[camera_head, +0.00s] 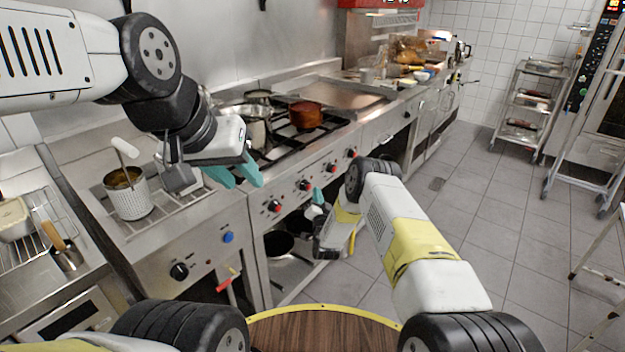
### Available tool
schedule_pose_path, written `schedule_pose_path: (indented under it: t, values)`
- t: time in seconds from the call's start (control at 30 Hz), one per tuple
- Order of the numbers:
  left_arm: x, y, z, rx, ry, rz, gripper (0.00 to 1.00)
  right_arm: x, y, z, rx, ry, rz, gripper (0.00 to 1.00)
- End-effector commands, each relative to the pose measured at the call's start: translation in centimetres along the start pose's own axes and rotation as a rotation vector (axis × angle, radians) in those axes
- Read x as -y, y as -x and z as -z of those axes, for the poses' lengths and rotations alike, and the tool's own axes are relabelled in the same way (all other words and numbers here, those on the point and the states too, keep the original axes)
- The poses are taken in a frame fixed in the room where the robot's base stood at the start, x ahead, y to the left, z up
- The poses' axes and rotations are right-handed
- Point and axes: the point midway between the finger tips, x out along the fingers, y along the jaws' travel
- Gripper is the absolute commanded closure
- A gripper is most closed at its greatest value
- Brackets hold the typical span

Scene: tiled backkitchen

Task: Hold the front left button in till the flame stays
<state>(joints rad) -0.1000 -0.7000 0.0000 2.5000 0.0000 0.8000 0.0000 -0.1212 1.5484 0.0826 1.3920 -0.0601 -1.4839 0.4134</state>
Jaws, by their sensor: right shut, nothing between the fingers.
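The gas range has a front panel (290,207) with a row of several black knobs with red marks. The leftmost knob (275,205) is clear in view, and the one to its right (304,185) shows too. My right gripper (317,197) is shut and empty, its teal fingertips up close to the panel, below and right of that second knob; I cannot tell whether it touches. My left gripper (242,182) is open and empty, above the range's front left edge, its teal fingers apart. It hides part of the front left burner. No flame shows.
A steel pot (252,130) and a copper-brown pot (306,115) stand on the range. Dark pans (278,244) lie below the range.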

Motion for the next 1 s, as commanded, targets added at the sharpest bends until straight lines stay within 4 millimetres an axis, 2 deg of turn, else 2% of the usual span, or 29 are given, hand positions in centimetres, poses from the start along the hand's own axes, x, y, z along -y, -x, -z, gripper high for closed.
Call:
schedule_pose_path:
  t: [1.0]
  values:
    - [0.00,0.00,0.00,0.000,0.000,0.000,0.64,0.46,-0.59,-0.43,0.000,0.000,0.000,1.00]
